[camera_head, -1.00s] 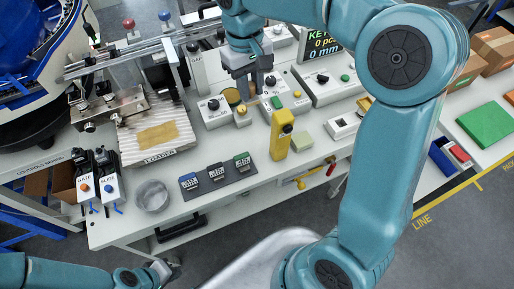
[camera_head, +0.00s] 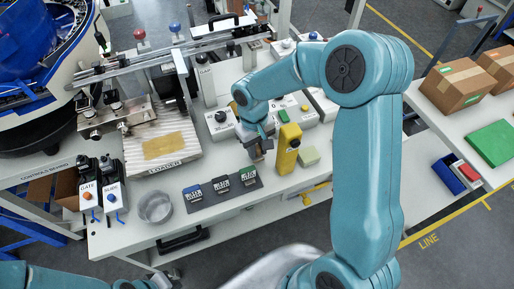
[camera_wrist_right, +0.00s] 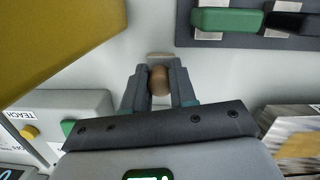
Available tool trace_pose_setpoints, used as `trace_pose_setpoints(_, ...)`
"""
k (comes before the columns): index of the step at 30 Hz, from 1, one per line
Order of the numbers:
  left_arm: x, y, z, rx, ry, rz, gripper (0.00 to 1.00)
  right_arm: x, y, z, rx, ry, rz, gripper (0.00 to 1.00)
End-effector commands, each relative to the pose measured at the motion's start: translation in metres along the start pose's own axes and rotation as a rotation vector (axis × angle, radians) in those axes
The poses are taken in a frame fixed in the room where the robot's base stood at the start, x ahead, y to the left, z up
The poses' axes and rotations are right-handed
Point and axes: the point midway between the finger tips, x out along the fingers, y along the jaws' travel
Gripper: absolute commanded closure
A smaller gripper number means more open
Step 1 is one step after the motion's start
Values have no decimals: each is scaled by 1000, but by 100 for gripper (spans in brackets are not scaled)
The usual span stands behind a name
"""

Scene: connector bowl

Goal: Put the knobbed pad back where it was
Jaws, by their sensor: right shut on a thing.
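My right gripper (camera_head: 258,153) is low over the bench, between the yellow block and the loader plate. In the right wrist view its two fingers (camera_wrist_right: 159,88) are shut on a brown rounded knob (camera_wrist_right: 159,79). A small pale grey piece (camera_wrist_right: 160,58) shows just beyond the fingertips and looks like part of the knobbed pad. Most of the pad is hidden by the fingers; I cannot tell whether it touches the bench. My left gripper (camera_head: 163,280) shows only partly at the bottom edge of the head view, and its jaws are unclear.
The yellow block (camera_head: 287,149) stands close to the right gripper. A dark strip (camera_head: 232,186) with several labelled blocks lies in front of it.

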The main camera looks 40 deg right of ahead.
Motion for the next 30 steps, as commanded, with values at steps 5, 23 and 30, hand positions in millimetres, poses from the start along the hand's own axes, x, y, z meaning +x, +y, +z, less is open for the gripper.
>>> trace_pose_setpoints(5,0,0,0,0,0,0,100,3,0,0,0,0,0,98)
trace_pose_setpoints(23,2,-1,0,0,0,0,100,5,0,-1,0,0,0,48)
trace_pose_setpoints(30,1,0,0,0,0,0,100,-26,0,-1,0,7,0,48)
